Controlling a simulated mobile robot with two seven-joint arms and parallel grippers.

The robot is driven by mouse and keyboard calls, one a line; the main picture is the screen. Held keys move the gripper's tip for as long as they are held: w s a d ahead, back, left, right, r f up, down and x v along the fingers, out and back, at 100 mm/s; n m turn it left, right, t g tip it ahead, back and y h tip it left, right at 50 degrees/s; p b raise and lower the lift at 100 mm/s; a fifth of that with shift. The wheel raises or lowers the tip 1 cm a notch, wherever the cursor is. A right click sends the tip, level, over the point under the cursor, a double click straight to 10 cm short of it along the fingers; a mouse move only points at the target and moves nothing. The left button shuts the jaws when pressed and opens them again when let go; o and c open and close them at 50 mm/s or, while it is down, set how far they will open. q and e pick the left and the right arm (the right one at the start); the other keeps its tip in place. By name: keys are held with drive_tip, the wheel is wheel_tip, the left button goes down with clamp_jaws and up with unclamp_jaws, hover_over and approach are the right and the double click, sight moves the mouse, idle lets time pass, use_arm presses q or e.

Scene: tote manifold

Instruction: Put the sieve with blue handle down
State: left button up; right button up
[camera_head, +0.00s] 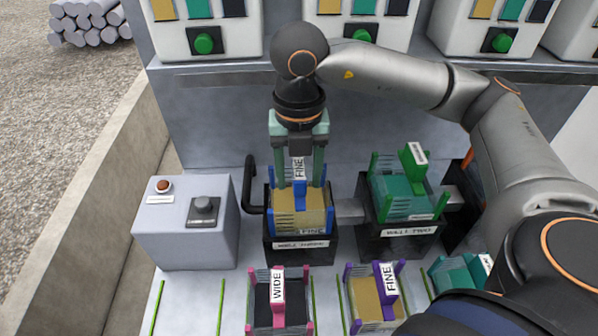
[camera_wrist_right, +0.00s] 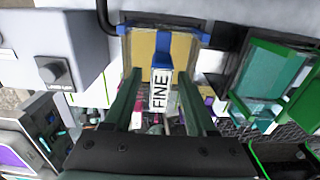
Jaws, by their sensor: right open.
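The sieve with blue handle (camera_head: 285,221) has a tan mesh, blue corner posts and a FINE label. It sits in the black well at the left (camera_head: 302,257), whose label is hard to read, and looks level. My right gripper (camera_head: 299,184) points down over it, with one green finger on each side of the upright handle. In the right wrist view the blue handle (camera_wrist_right: 177,48) stands between the parted fingers of the right gripper (camera_wrist_right: 160,78). The fingers look apart from the handle. The lower part of the sieve is hidden in the well. My left gripper is not in view.
A green-handled sieve (camera_head: 398,197) sits in the well labelled WELL TWO (camera_head: 410,242). A pink WIDE sieve (camera_head: 262,306), a purple FINE sieve (camera_head: 364,302) and a teal one (camera_head: 455,278) stand in front. A grey control box (camera_head: 185,243) is at the left, beside a black pipe.

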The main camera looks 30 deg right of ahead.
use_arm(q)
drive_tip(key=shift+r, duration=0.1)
use_arm(e)
drive_tip(key=shift+r, duration=0.1)
drive_tip(key=shift+r+p, duration=0.3)
wheel_tip(320, 180, up, 8)
drive_tip(key=shift+w+r+p, duration=0.1)
drive_tip(key=shift+r+p, duration=0.15)
drive_tip(key=shift+p, duration=0.3)
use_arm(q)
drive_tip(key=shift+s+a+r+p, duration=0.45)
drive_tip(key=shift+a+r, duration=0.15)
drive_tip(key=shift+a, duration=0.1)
use_arm(e)
wheel_tip(320, 180, up, 3)
drive_tip(key=shift+r, duration=0.1)
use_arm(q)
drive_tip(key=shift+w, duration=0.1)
